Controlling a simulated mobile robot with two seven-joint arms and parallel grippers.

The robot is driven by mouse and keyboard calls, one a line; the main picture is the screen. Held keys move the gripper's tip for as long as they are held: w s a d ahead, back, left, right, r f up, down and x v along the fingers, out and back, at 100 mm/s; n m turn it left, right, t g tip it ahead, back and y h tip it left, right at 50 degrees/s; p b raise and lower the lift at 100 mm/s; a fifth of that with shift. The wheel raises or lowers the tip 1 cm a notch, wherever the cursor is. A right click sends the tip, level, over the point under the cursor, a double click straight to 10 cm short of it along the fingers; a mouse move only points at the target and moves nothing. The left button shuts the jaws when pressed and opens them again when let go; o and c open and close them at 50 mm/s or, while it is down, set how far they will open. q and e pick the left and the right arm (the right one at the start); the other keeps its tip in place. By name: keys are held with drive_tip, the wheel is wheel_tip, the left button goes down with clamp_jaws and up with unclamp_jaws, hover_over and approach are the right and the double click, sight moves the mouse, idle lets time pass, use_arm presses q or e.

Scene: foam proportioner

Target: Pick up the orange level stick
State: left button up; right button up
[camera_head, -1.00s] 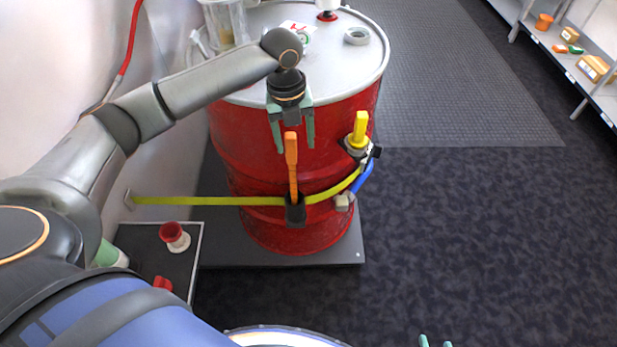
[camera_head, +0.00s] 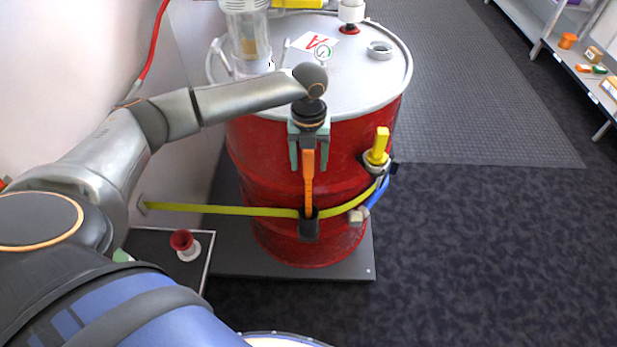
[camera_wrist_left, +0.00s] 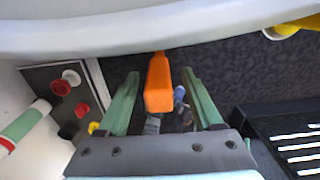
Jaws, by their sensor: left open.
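The orange level stick (camera_head: 308,184) stands upright in a black holder (camera_head: 309,228) on the yellow strap around the red drum (camera_head: 262,178). My left gripper (camera_head: 308,166) points down at the top of the stick, with its green fingers open on either side. In the left wrist view the stick's top (camera_wrist_left: 159,86) lies between the two open fingers of the left gripper (camera_wrist_left: 157,100), apart from both. The stick's lower end is hidden in the holder. My right gripper does not show.
A yellow-handled valve (camera_head: 377,148) with a blue hose sits on the drum's right side. A clear cylinder (camera_head: 247,40) and a grey ring (camera_head: 380,50) stand on the drum lid. A dark tray with a red-and-white part (camera_head: 184,243) is at lower left. Floor at right is clear.

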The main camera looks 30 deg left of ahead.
sight(309, 171)
use_arm(q)
drive_tip(key=shift+f, duration=1.95)
drive_tip(key=shift+a, duration=0.1)
clamp_jaws()
